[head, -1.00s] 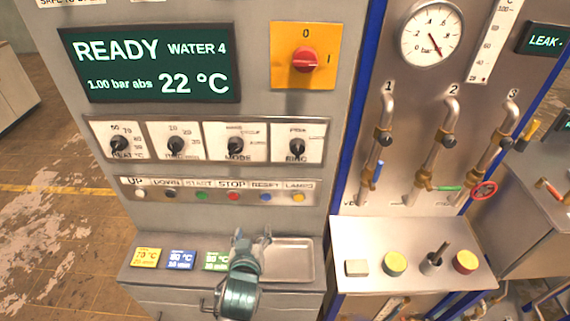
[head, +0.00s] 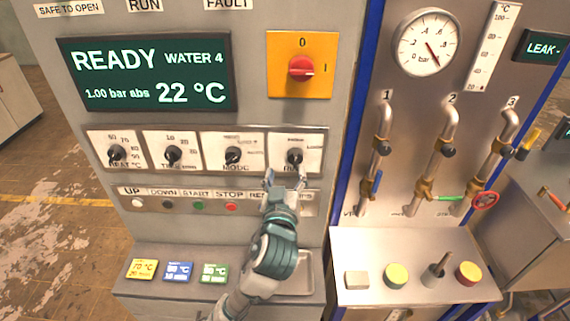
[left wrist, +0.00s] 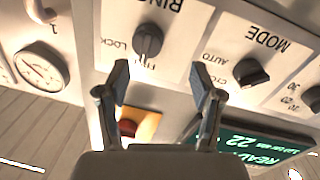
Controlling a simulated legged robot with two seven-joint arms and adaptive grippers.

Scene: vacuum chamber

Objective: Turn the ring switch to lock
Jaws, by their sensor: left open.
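The ring switch (head: 295,157) is a black knob on a white plate, rightmost in the row of knobs. In the left wrist view, which is upside down, the ring switch (left wrist: 149,40) shows with the words RING and LOCK beside it. I cannot tell its exact pointer setting. My left gripper (head: 284,178) is just below the knob in the head view, partly covering its label. In the left wrist view the left gripper (left wrist: 159,74) is open and empty, its fingers spread and apart from the knob. My right gripper is not in view.
The mode knob (head: 234,155) sits left of the ring switch. A row of push buttons (head: 198,207) lies below, partly hidden by my arm. The red switch (head: 301,68) on a yellow plate is above. Pipes with valves (head: 441,150) stand to the right.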

